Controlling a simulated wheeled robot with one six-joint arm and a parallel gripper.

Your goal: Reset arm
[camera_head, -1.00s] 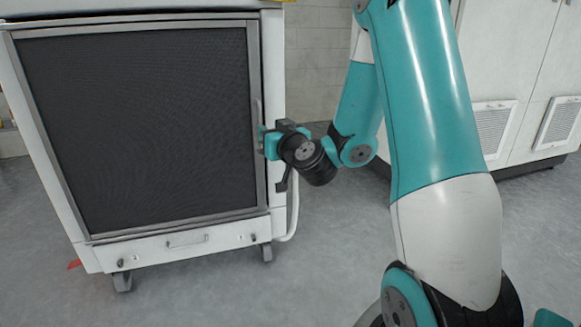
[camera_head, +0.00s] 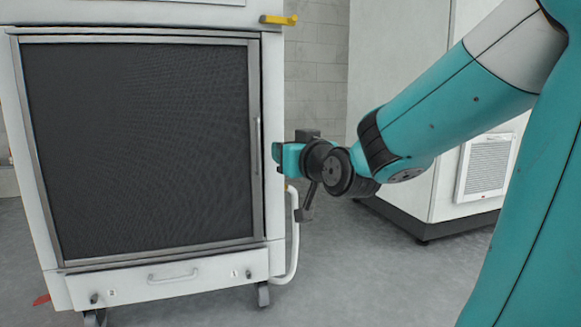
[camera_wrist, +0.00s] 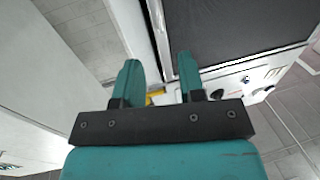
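My gripper (camera_head: 279,154) is beside the right edge of the white washer cabinet (camera_head: 275,90), apart from the vertical door handle (camera_head: 257,146). In the wrist view, the two teal fingers of my gripper (camera_wrist: 158,64) are spread with nothing between them. The washer's dark mesh door (camera_head: 140,145) looks closed in its grey frame. My arm reaches in from the right of the head view, its upper links raised.
A yellow handle (camera_head: 278,19) sticks out at the washer's top right. A white pipe (camera_head: 294,235) runs down its right side. A white cabinet with a vent (camera_head: 485,165) stands behind my arm. Grey floor (camera_head: 350,275) is clear in front.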

